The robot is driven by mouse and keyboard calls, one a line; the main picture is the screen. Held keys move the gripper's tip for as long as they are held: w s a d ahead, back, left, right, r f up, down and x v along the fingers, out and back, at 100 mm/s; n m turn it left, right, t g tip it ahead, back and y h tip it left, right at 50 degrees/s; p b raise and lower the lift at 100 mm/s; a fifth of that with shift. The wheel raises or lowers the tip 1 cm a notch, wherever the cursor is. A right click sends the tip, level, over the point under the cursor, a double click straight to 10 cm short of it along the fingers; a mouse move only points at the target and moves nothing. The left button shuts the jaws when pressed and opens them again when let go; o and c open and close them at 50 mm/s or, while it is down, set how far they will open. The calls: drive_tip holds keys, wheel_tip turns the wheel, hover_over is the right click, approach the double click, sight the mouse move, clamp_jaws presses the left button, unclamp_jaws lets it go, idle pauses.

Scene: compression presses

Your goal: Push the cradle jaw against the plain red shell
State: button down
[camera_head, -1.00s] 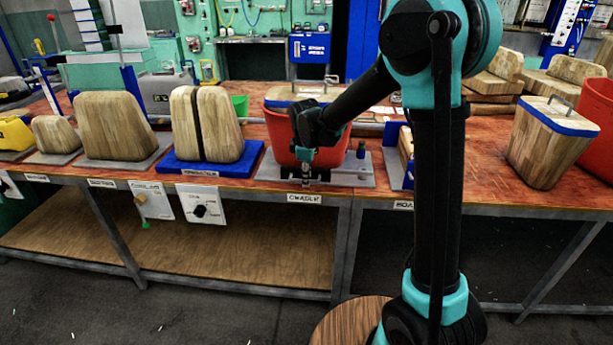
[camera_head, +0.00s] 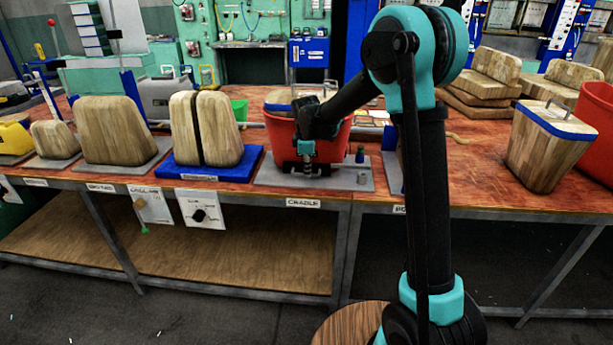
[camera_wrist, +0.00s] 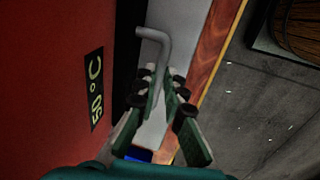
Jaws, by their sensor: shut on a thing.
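The red shell (camera_head: 338,145) stands on the grey cradle plate (camera_head: 268,177) at the middle of the bench, with a wooden block with a blue edge (camera_head: 278,97) in its top. My gripper (camera_head: 308,165) is low in front of the shell. In the wrist view my gripper (camera_wrist: 165,85) is shut on a bent grey handle (camera_wrist: 155,35). A black upright strip (camera_wrist: 128,60), perhaps the cradle jaw, lies between the handle and the red wall (camera_wrist: 50,80), which bears a "50 °C" label. Whether the jaw touches the shell cannot be told.
A split wooden form on a blue base (camera_head: 205,130) stands left of the cradle. A small dark knob (camera_head: 360,154) stands on the plate's right side. A wooden bucket-shaped block (camera_head: 545,145) and another red shell (camera_head: 598,120) are far right.

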drive_tip(key=shift+w, duration=0.2)
drive_tip(key=c, duration=1.6)
unclamp_jaws()
wheel_tip(320, 180, up, 12)
drive_tip(key=s, duration=0.2)
drive_tip(key=shift+s, duration=0.2)
drive_tip(key=shift+f, duration=0.1)
drive_tip(key=s+d+f+m, duration=0.5)
drive_tip(key=s+d+m, duration=0.1)
drive_tip(key=s+d, duration=0.2)
drive_tip(key=s+d+f+m+t, duration=0.1)
drive_tip(key=s+d+f+m, duration=0.4)
drive_tip(key=s+d, duration=0.3)
drive_tip(key=s+d+f+m+t, duration=0.1)
drive_tip(key=s+d+f+m, duration=0.4)
drive_tip(key=s+d, duration=0.4)
drive_tip(key=s+m, duration=0.1)
drive_tip(key=s, duration=0.3)
drive_tip(key=shift+s+f+m, duration=0.25)
drive_tip(key=shift+f+m, duration=0.05)
drive_tip(key=shift+f, duration=0.05)
